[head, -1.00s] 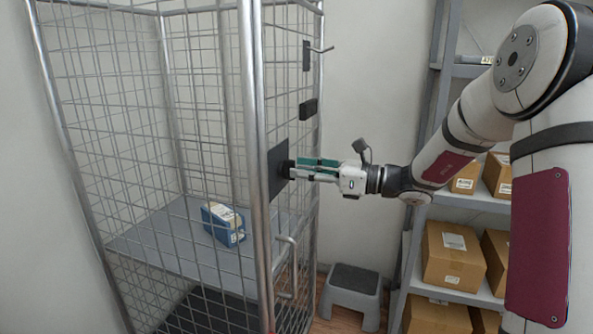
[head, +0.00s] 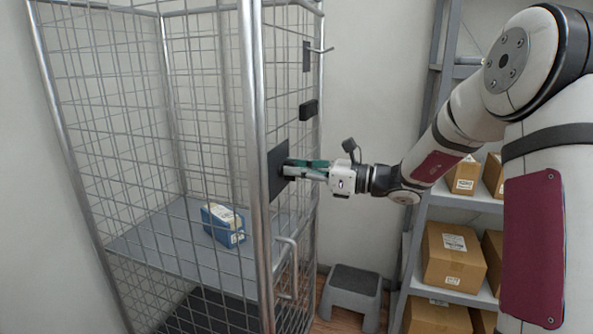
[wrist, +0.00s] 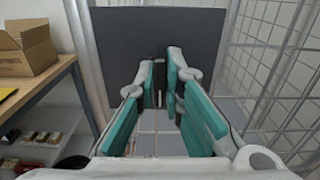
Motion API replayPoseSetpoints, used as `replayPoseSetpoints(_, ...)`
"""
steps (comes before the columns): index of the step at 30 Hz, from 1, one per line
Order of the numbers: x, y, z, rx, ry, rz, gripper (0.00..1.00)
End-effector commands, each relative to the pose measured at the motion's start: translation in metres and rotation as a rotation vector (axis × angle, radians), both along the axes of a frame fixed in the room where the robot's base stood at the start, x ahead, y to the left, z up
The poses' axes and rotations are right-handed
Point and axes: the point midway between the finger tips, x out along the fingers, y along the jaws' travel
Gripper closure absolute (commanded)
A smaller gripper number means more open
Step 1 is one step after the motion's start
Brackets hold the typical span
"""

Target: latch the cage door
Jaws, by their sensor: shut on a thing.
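The wire-mesh roll cage (head: 140,110) stands at the left in the head view. Its side facing my arm carries a dark square latch plate (head: 277,185) beside a thick steel post, and a bent tube handle (head: 292,268) lower down. The plate fills the upper middle of the wrist view (wrist: 190,40). My gripper (head: 287,168) is level, with its fingertips at the plate. In the wrist view the fingers (wrist: 167,85) are shut on a small dark latch knob (wrist: 160,70) in front of the plate. The fingers hide most of the knob. I cannot tell whether the latch is engaged.
A blue parcel (head: 224,224) lies on the cage shelf. A grey step stool (head: 350,290) stands on the floor. Shelving with cardboard boxes (head: 453,255) is behind my arm. Two smaller dark plates and a hook (head: 322,49) sit on the cage above. The wrist view shows an open carton (wrist: 25,55).

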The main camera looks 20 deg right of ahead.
Motion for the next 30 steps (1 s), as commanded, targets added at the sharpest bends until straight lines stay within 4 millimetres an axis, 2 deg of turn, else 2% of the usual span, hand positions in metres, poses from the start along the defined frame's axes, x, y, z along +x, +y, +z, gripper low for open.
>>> replayPoseSetpoints(11,-0.0001,0.0005,-0.0016,-0.104,-0.142,0.000,1.00)
replayPoseSetpoints(30,-0.0017,0.0025,-0.0051,-0.458,-0.629,0.001,1.00)
